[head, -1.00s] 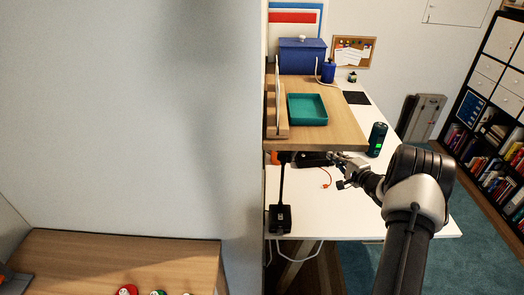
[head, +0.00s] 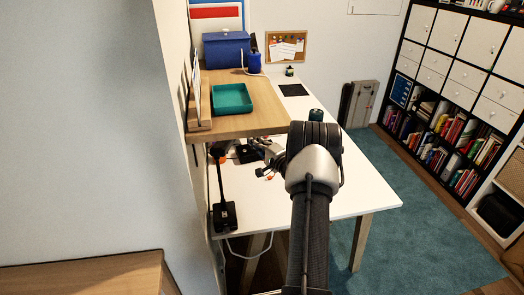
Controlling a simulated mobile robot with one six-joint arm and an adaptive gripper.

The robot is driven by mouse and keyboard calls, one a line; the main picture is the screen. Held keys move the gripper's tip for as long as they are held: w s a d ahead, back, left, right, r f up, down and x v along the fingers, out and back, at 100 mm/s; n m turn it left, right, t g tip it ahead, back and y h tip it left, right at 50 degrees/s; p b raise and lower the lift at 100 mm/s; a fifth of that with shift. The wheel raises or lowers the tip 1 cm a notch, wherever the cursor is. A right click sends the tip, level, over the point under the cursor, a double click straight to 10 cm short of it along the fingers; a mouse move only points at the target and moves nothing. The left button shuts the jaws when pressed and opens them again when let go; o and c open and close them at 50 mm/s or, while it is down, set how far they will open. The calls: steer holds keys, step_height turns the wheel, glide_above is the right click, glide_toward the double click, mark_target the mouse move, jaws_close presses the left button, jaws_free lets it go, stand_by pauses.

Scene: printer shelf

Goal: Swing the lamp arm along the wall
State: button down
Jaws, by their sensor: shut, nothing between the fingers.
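The lamp arm (head: 220,182) is a thin black bar below the wooden shelf, close to the wall. It has an orange part at its upper end and a black block-shaped lamp head (head: 225,216) at its lower end, over the white table. My gripper (head: 262,173) is shut and empty, to the right of the lamp arm and apart from it in the picture. My own arm hides part of the table behind it.
The wooden shelf (head: 240,124) overhangs the lamp, with a teal tray (head: 232,98) on it. The white table (head: 340,190) has bare room at right. The wall (head: 90,130) fills the left side.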

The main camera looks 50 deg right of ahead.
steer(key=shift+w+a+b, duration=0.15)
steer(key=shift+w+a, duration=0.1)
steer(key=shift+w, duration=0.65)
steer(key=shift+w+a+b, duration=0.1)
steer(key=shift+w+a, duration=0.2)
steer(key=shift+w, duration=0.55)
steer(key=shift+w+a+b, duration=0.15)
steer(key=shift+w+a, duration=0.1)
steer(key=shift+w, duration=0.65)
steer(key=shift+w, duration=0.1)
steer(key=shift+w, duration=0.9)
